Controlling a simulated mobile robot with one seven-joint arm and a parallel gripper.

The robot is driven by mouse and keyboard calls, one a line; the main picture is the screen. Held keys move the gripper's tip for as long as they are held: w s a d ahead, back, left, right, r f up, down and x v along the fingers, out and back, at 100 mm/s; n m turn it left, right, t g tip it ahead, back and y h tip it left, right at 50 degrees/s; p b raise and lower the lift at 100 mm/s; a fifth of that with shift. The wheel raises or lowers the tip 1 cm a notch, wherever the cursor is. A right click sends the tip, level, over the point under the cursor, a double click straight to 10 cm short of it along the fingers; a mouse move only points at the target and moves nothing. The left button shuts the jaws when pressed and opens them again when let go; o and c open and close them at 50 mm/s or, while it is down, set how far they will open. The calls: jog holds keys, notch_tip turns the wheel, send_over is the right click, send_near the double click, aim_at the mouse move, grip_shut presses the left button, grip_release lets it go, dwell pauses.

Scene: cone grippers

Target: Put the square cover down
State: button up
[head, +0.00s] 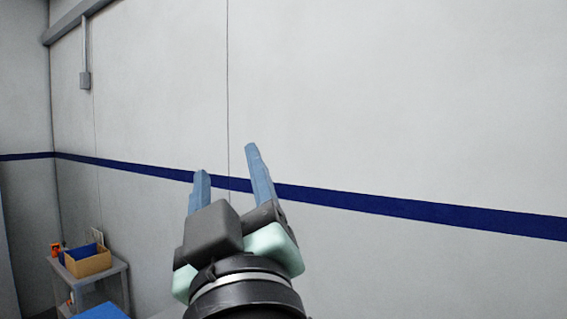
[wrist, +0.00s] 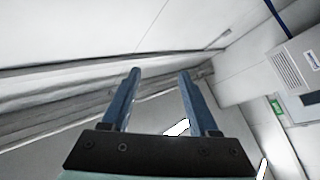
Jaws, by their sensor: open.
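My gripper (head: 227,160) is raised in front of a pale wall in the head view, its two blue fingers pointing up. The fingers are apart with nothing between them. In the wrist view my gripper (wrist: 159,72) also shows open and empty, with wall and ceiling parts beyond the fingertips. No square cover can be made out in either view.
A small grey side table (head: 122,270) stands at the lower left against the wall. A blue surface (head: 100,312) shows at the bottom edge. The air around my gripper looks clear.

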jog(key=s+d+r+m+t+h, duration=0.4)
jog(key=s+d+r+m+h, duration=0.1)
jog(key=s+m, duration=0.4)
jog(key=shift+d+t+h, duration=0.2)
jog(key=shift+t+h, duration=0.1)
jog(key=shift+t, duration=0.1)
jog(key=shift+r, duration=0.1)
jog(key=shift+c, duration=0.3)
